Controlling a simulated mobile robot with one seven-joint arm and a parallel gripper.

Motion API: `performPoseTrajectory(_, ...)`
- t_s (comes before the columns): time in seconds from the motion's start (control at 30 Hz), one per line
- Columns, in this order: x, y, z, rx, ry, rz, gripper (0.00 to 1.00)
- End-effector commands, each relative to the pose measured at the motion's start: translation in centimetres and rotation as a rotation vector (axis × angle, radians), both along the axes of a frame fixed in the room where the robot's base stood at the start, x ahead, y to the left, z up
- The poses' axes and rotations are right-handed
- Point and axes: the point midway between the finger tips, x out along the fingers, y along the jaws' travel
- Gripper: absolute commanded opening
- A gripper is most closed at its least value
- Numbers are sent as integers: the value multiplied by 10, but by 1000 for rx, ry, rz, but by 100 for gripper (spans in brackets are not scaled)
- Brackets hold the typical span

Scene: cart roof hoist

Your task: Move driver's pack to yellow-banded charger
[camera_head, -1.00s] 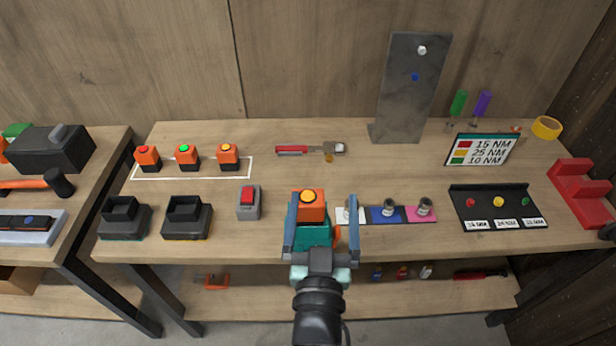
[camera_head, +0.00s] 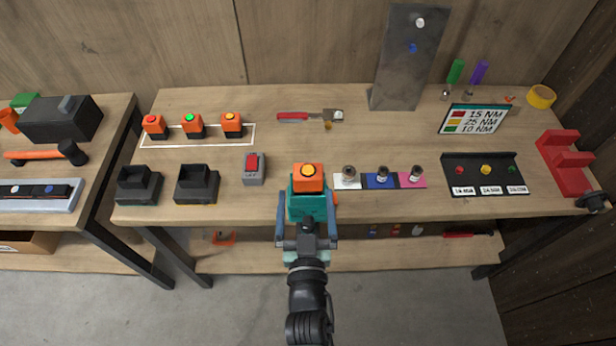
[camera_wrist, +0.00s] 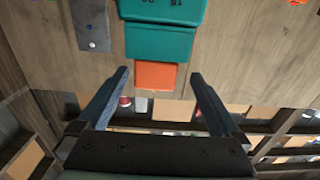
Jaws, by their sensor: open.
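The teal driver (camera_head: 308,202) stands at the table's front edge with an orange pack (camera_head: 308,178), yellow-buttoned, on top. In the wrist view the driver's teal body (camera_wrist: 160,42) shows with an orange block (camera_wrist: 156,76) at its lower end. My gripper (camera_head: 307,203) is open and empty, fingers spread either side of the driver's near side. I cannot tell if they touch it. Two black chargers stand at left: the right one (camera_head: 197,184) shows a faint yellowish strip at its base, the left one (camera_head: 138,185) a dark greenish one.
A grey box with a red button (camera_head: 254,168) stands between chargers and driver. Three orange packs (camera_head: 194,126) sit in a white outline behind. White, blue and pink pads with sockets (camera_head: 381,181) lie right of the driver. A lower shelf (camera_head: 350,254) runs under the table.

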Motion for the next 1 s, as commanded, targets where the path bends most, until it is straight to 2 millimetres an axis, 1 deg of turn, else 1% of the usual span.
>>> performPoseTrajectory(0.17, 10, -1, 2, 0, 0, -1, 100)
performPoseTrajectory(0.37, 36, -7, 6, -1, -2, -2, 100)
performPoseTrajectory(0.4, 41, -7, 3, -1, -2, -1, 100)
performPoseTrajectory(0.5, 51, -6, 2, 0, -1, -1, 100)
performPoseTrajectory(0.6, 55, -6, 2, -1, 1, -1, 100)
performPoseTrajectory(0.8, 56, -6, 2, 0, 1, 0, 100)
performPoseTrajectory(0.83, 56, -6, 2, 0, 1, 0, 98)
performPoseTrajectory(0.87, 56, -6, 2, 0, 1, 0, 93)
performPoseTrajectory(1.0, 56, -6, 3, 0, 1, 0, 68)
